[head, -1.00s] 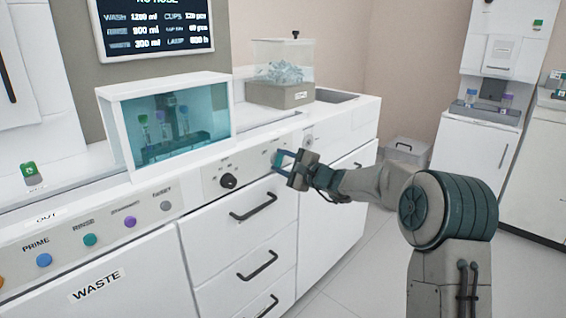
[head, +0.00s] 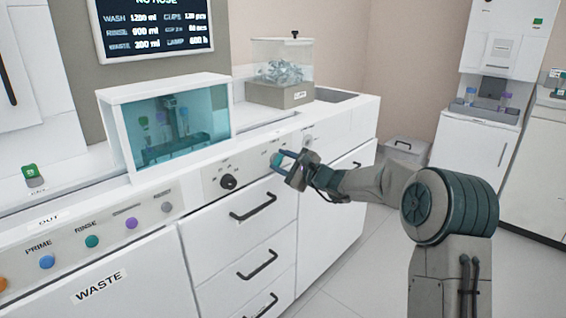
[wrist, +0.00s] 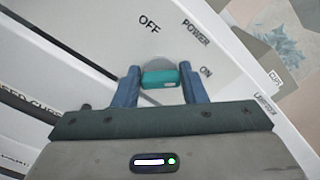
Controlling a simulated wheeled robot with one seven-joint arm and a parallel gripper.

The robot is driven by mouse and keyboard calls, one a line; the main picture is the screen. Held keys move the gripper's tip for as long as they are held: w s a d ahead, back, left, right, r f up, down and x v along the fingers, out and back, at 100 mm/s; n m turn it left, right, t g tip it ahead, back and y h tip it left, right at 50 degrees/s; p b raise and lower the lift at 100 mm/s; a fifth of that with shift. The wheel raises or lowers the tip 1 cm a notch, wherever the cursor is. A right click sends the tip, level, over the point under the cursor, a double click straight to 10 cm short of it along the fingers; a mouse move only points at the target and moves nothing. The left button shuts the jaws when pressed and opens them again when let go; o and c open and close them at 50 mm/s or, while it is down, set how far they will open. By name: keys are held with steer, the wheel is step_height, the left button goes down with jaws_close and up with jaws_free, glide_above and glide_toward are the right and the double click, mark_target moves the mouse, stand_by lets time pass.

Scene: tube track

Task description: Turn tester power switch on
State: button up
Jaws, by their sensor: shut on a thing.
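The power switch (wrist: 160,78) is a teal knob on a round grey base, set in the white front panel. In the wrist view, the panel reads OFF above the knob, POWER to its upper right and ON to its right. My gripper (wrist: 160,74) has its two blue fingers on either side of the knob, shut on it. The knob's pointing direction is hard to tell. In the head view, my gripper (head: 279,160) is at the counter's front panel, and its fingers partly hide the switch.
A black knob (head: 228,182) is on the panel to the left. Drawers with dark handles (head: 253,207) lie below. A glass-fronted box (head: 165,125) and a clear bin (head: 283,72) stand on the counter above. Floor to the right is open.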

steer(key=shift+f, duration=0.15)
steer(key=o, duration=1)
steer(key=shift+d, duration=0.1)
steer(key=p+v, duration=0.1)
steer(key=v, duration=1.2)
steer(key=shift+s+d+p, duration=0.2)
steer(key=shift+s+p, duration=0.05)
steer(key=shift+p, duration=0.05)
